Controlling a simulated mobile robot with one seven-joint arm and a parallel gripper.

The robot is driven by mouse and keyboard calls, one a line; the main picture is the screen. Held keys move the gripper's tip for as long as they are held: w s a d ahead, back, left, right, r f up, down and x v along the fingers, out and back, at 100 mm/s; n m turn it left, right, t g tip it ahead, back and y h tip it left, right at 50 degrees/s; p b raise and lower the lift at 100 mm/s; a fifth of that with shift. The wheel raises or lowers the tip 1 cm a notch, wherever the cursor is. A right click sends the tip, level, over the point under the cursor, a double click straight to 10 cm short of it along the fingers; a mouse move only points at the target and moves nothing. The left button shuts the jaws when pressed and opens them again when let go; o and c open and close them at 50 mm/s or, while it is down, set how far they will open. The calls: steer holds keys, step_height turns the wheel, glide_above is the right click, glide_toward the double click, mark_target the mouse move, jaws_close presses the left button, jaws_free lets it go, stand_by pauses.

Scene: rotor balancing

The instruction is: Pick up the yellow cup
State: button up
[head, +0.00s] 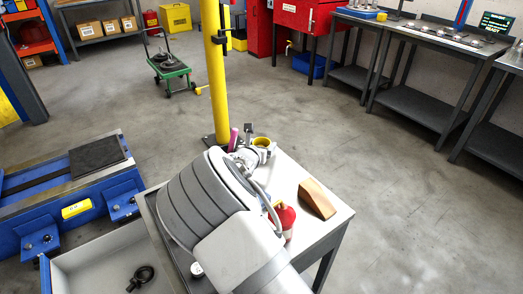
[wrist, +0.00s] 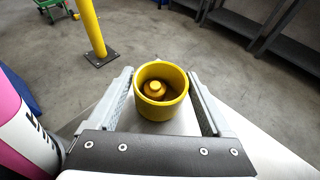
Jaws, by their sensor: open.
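The yellow cup (wrist: 147,108) stands upright on the small table, between the two open jaws of my gripper (wrist: 160,100) in the wrist view. There is a gap between the cup and the finger on either side. A brownish-yellow knobbed piece (wrist: 154,90) sits inside the cup. In the head view the cup (head: 264,143) shows at the table's far corner, partly hidden by my gripper (head: 252,150) and arm.
A pink and white bottle (wrist: 30,130) stands close on the left of my gripper. A red bottle (head: 282,218) and a brown wedge-shaped block (head: 317,198) are on the table (head: 335,222). A yellow post (head: 215,70) rises behind the table.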

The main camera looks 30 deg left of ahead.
steer(key=c, duration=1)
steer(key=shift+r, duration=0.1)
steer(key=shift+r, duration=0.55)
step_height(320, 180, up, 3)
steer(key=shift+r+p, duration=0.2)
steer(key=shift+p, duration=0.55)
steer(key=s+d+r, duration=0.1)
steer(key=d+r, duration=0.1)
steer(key=d, duration=0.1)
steer(key=s+d+r, duration=0.1)
steer(key=d+r, duration=0.1)
steer(key=d, duration=0.2)
steer(key=s+d+r+b, duration=0.1)
steer(key=d+r, duration=0.1)
steer(key=d, duration=0.2)
steer(key=shift+s+d+r, duration=0.1)
steer(key=shift+s+r, duration=0.05)
steer(key=shift+s, duration=0.15)
